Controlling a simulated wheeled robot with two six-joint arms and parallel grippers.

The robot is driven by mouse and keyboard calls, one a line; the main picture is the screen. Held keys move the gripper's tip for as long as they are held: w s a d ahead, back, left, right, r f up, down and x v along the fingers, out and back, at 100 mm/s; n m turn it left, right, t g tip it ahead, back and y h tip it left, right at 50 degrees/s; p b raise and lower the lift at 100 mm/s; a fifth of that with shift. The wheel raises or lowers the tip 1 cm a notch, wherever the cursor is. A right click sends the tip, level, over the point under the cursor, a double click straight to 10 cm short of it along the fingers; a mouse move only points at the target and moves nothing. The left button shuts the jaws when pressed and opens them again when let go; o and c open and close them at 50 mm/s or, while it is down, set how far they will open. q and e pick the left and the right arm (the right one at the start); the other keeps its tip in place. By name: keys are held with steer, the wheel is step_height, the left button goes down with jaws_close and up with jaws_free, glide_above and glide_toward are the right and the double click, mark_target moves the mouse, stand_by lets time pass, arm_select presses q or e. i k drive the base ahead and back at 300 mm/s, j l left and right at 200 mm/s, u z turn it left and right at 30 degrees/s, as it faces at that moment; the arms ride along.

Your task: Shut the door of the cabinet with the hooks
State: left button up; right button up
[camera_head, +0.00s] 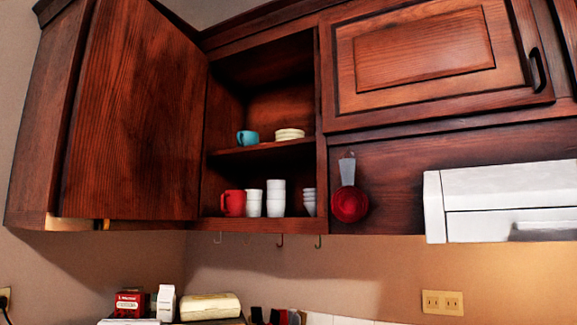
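The cabinet with the hooks (322,150) hangs on the wall at the centre, and its front is open, showing two shelf levels. Its wooden door (135,120) stands swung wide open to the left, with a plain dark reddish panel facing me. Small hooks (280,241) hang under the cabinet's bottom edge. Inside, a blue mug (247,138) and a stack of pale plates (289,134) are on the upper shelf. A red mug (233,203) and several white cups (276,198) are on the lower one. Neither of my grippers is in view.
A closed cabinet door (430,60) with a black handle is to the right. Below it hang a red measuring scoop (349,204) and a white box-shaped unit (500,200). Boxes and packages (210,306) stand on the counter below. The space before the open cabinet looks clear.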

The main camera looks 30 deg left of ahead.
mark_target(135, 150)
steer(key=k+j+u, duration=0.25)
steer(key=j+u, duration=0.2)
steer(key=k+j+u, duration=0.25)
steer(key=j, duration=0.15)
steer(key=i+l, duration=0.05)
